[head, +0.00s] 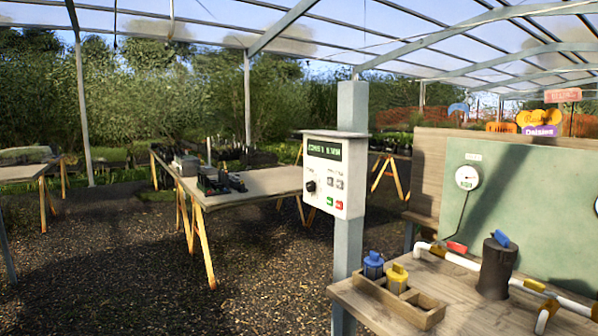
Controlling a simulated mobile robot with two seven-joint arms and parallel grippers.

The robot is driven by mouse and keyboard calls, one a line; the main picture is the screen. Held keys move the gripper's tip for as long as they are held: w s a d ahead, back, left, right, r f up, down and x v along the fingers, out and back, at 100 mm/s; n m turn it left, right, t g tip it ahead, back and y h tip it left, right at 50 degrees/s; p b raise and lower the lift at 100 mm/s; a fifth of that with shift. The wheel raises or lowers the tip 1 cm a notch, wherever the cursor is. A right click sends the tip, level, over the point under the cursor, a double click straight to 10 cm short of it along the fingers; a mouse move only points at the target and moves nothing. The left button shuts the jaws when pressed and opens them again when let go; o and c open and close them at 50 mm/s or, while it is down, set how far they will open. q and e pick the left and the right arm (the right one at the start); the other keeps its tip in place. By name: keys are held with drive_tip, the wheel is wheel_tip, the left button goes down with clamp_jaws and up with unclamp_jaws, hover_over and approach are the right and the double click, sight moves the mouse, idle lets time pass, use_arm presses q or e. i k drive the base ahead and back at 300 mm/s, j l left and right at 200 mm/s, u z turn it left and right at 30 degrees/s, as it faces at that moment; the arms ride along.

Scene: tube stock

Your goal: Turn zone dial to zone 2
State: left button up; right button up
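The zone dial (310,186) is a small black knob on the left of a white control box (325,205) fixed to a grey post. A green display (324,152) sits above the dial. Its text is too small to read surely. To the right of the dial are two grey buttons, with a green and a red button below. The dial's pointer and any zone marks are too small to read. Neither of my grippers is in view.
A wooden bench (460,284) at front right holds a wooden tray (408,306) with blue and yellow capped items, white pipes and a dark cylinder (497,268). A gauge (467,177) hangs on a green board. A trestle table (262,185) stands behind left. Gravel floor at left is open.

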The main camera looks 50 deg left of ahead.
sight(310, 186)
drive_tip(key=u, duration=1.35)
drive_tip(key=i+j+z, duration=0.45)
drive_tip(key=i+j, duration=0.2)
drive_tip(key=i, duration=0.15)
